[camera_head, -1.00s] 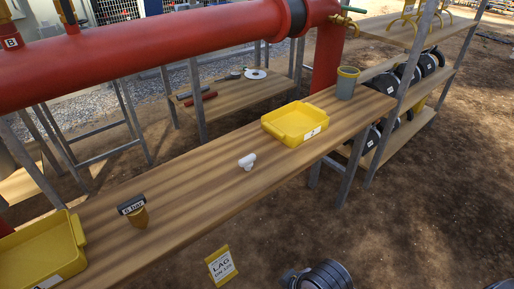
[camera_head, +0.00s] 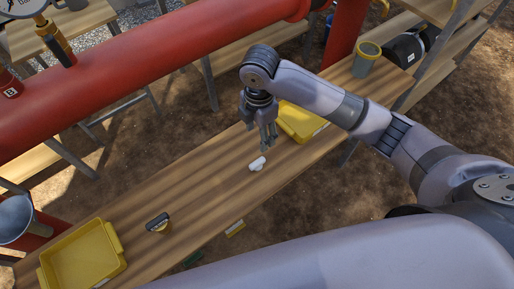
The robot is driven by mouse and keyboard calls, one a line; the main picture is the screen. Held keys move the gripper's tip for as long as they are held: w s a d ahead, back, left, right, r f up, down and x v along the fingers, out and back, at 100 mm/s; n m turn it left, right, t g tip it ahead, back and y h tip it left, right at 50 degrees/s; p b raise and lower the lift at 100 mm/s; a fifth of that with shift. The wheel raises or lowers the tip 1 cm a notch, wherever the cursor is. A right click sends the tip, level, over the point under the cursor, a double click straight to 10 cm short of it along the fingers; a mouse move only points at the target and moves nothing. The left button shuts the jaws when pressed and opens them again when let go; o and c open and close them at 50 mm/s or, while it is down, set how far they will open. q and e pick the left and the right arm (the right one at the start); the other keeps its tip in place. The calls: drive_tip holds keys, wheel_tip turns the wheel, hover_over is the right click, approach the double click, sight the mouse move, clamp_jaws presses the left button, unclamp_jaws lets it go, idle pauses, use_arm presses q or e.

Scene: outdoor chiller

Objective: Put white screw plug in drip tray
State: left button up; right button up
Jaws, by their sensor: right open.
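The white screw plug (camera_head: 256,164) lies on the wooden bench (camera_head: 205,190), near its middle. My right gripper (camera_head: 267,146) points down just above and behind the plug, apart from it; it is open and empty. A yellow tray (camera_head: 298,127) stands on the bench to the right of the plug, partly hidden by my right gripper and arm. A second yellow tray (camera_head: 84,260) stands at the bench's near left end and looks empty. I cannot tell from the view which one is the drip tray. My left gripper is not in view.
A grey cup (camera_head: 366,61) stands at the far right end. A red pipe (camera_head: 150,62) runs above the bench's back side. Bare wood surrounds the white plug.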

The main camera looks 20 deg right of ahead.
sight(257, 162)
drive_tip(key=f, duration=1.7)
drive_tip(key=shift+s+a+f, duration=0.1)
drive_tip(key=shift+a, duration=0.1)
drive_tip(key=shift+c, duration=0.2)
clamp_jaws()
